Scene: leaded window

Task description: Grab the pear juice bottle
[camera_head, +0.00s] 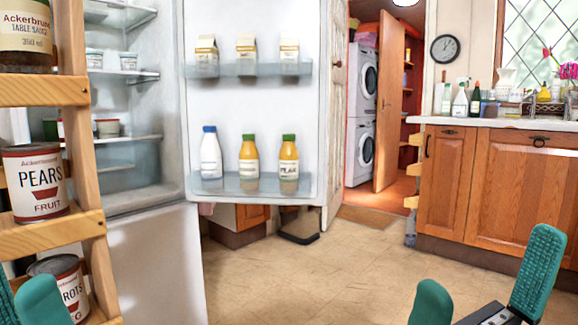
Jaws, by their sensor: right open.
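Two yellow-orange bottles with green caps stand upright side by side on the lower shelf of the open fridge door: a left bottle (249,157) and a right bottle (288,158). The right one's label seems to read PEAR, but the print is too small to be sure. My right gripper (486,287) is at the bottom right, its teal fingers wide apart and empty, well away from the bottles. Part of my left gripper (30,300) shows as teal pads at the bottom left corner; the rest is cut off.
A white blue-capped bottle (210,154) stands left of them; several cartons (246,52) are on the upper door shelf (225,70). A wooden rack (85,150) with cans, including a PEARS can (33,182), blocks the near left. The tiled floor (330,275) is clear.

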